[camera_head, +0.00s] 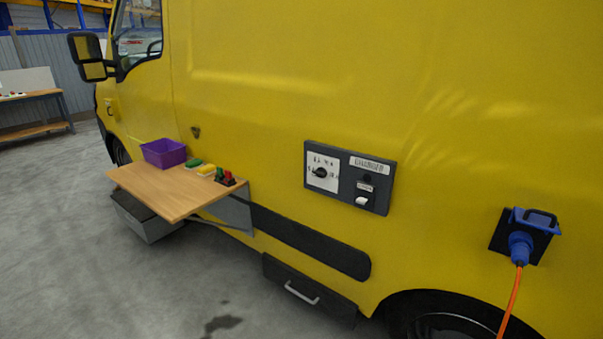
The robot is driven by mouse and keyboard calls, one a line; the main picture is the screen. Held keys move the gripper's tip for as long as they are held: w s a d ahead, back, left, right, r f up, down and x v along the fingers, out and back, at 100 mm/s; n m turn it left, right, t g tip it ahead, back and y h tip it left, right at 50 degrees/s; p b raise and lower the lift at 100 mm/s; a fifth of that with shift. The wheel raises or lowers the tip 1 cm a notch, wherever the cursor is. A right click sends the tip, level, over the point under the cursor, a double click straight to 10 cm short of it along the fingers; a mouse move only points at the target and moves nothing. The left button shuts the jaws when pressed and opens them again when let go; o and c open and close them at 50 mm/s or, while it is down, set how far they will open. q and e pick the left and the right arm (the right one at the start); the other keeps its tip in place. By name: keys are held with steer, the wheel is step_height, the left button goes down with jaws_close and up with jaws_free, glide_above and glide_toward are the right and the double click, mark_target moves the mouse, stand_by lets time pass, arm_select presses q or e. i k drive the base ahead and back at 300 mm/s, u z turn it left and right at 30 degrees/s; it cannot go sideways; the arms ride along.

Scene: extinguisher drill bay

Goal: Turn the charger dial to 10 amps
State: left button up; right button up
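The charger panel (347,200) is a dark grey box on the side of the yellow van, with a label that appears to read "CHARGER". Its black dial (320,172) sits on a white plate (323,183) with markings at the panel's left. The markings and the dial's pointer are too small to read. A small label and a white switch (362,200) are on the panel's right half. Neither of my grippers shows in the head view.
A wooden fold-down shelf (165,190) juts from the van, holding a purple bin (163,152) and small green, yellow and red items. A blue plug (521,246) with an orange cable is at the right. A drawer (305,290) is below.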

mark_target(322, 172)
steer(key=k, duration=0.5)
steer(key=z, duration=0.2)
steer(key=i, duration=1.2)
steer(key=z, duration=0.9)
